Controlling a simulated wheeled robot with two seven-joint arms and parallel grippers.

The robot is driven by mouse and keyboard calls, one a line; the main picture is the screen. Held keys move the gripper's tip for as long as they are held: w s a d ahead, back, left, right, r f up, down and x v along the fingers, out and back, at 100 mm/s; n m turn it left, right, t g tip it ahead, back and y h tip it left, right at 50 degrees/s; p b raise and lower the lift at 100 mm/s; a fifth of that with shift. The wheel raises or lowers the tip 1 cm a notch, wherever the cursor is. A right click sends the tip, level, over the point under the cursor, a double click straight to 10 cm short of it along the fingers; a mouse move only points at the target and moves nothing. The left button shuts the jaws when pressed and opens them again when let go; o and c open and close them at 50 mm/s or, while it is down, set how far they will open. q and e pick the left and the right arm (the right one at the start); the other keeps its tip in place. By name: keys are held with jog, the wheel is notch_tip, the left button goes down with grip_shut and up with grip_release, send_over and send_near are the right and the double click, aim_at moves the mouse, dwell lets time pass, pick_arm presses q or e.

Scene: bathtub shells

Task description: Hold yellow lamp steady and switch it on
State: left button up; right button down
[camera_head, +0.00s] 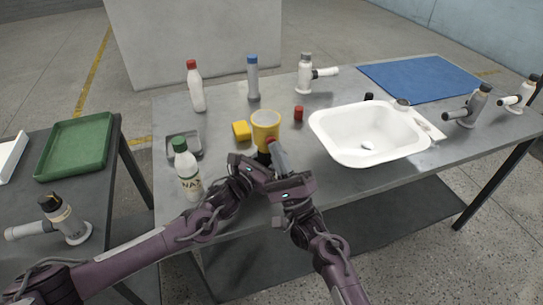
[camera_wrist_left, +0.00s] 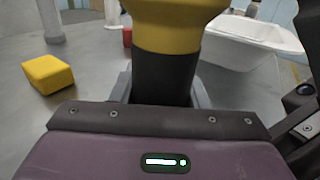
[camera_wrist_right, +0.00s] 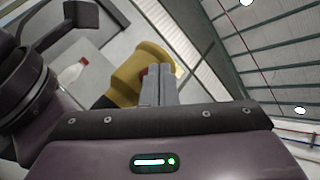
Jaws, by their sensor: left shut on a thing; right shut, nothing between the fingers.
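The yellow lamp (camera_head: 265,124) stands upright near the middle of the table, with a yellow head and a dark handle (camera_wrist_left: 164,75) below it. My left gripper (camera_head: 262,157) is shut on the lamp's dark handle; the left wrist view shows its fingers on both sides. My right gripper (camera_head: 276,150) is shut with nothing between its fingers. Its fingertips are close in front of the lamp's head; in the right wrist view they overlap the yellow head (camera_wrist_right: 130,75). A bit of red shows at the fingertips, and I cannot tell whether they touch the lamp. The switch is mostly hidden.
A yellow block (camera_head: 241,131) and a red cylinder (camera_head: 298,113) are close to the lamp. A white basin (camera_head: 330,138) stands to the right. A green-capped bottle (camera_head: 188,172) and a metal tray (camera_head: 187,146) are left. A blue mat (camera_head: 420,76) lies at back right.

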pick_arm(q)
jog(key=shift+s+d+f, duration=0.15)
jog(key=shift+s+d, duration=0.25)
jog(key=shift+d, duration=0.1)
pick_arm(e)
jog(key=shift+w+a, duration=0.1)
jog(key=shift+w, duration=0.5)
jog(key=shift+s, duration=0.1)
pick_arm(q)
jog(key=shift+w+a, duration=0.15)
jog(key=shift+a, duration=0.05)
pick_arm(e)
jog(key=shift+s+d+r, duration=0.1)
jog(key=shift+s+d, duration=0.05)
jog(key=shift+s, duration=0.35)
jog(key=shift+s+d, duration=0.15)
jog(key=shift+s, duration=0.3)
pick_arm(q)
jog(key=shift+a, duration=0.1)
jog(key=shift+w, duration=0.1)
pick_arm(e)
jog(key=shift+s, duration=0.1)
pick_arm(q)
jog(key=shift+a, duration=0.15)
pick_arm(e)
jog(key=s, duration=0.2)
jog(key=s+d, duration=0.2)
jog(key=s, duration=0.1)
jog(key=shift+s, duration=0.3)
